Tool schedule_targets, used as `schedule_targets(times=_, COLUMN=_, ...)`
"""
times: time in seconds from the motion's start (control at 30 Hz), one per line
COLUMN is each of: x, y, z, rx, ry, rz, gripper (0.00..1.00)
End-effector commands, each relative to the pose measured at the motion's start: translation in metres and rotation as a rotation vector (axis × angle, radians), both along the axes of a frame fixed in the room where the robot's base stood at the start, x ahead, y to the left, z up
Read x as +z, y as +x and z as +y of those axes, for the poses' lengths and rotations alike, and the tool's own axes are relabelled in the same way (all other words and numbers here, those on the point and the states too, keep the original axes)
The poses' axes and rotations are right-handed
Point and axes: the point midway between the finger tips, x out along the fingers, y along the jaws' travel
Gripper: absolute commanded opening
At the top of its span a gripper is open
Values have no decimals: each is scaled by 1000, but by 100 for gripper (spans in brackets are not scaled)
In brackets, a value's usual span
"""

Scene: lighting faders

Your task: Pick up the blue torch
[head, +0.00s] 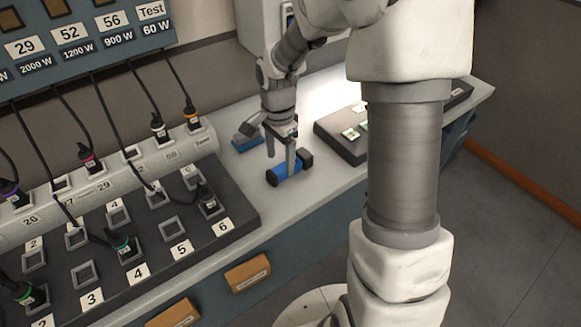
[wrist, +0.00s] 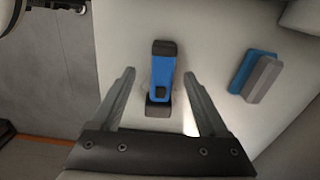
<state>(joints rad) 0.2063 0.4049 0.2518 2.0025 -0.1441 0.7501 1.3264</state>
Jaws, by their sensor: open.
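The blue torch (head: 287,172) lies on its side on the white counter, with black ends. In the wrist view the torch (wrist: 162,78) lies lengthwise between my two open fingers, nearer the left finger's side than touching it, with clear gaps on both sides. My gripper (head: 281,160) points down over the torch, and one finger overlaps it in the head view. In the wrist view my gripper (wrist: 160,75) is open and empty. I cannot tell the exact height of the fingertips above the counter.
A blue and grey block-like object (wrist: 256,76) lies right of the torch in the wrist view; the head view shows it (head: 247,140) behind my gripper. A dark numbered socket panel (head: 140,262) with cables stands left. A dark console (head: 345,145) stands right.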

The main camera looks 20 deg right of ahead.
Motion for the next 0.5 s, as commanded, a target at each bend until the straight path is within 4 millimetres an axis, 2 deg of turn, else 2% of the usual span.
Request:
schedule_targets(times=0.3, x=-44, y=5, z=-2, rx=1, ry=0, rz=2, gripper=78)
schedule_targets(times=0.5, x=-50, y=5, z=-2, rx=0, ry=0, rz=0, gripper=78)
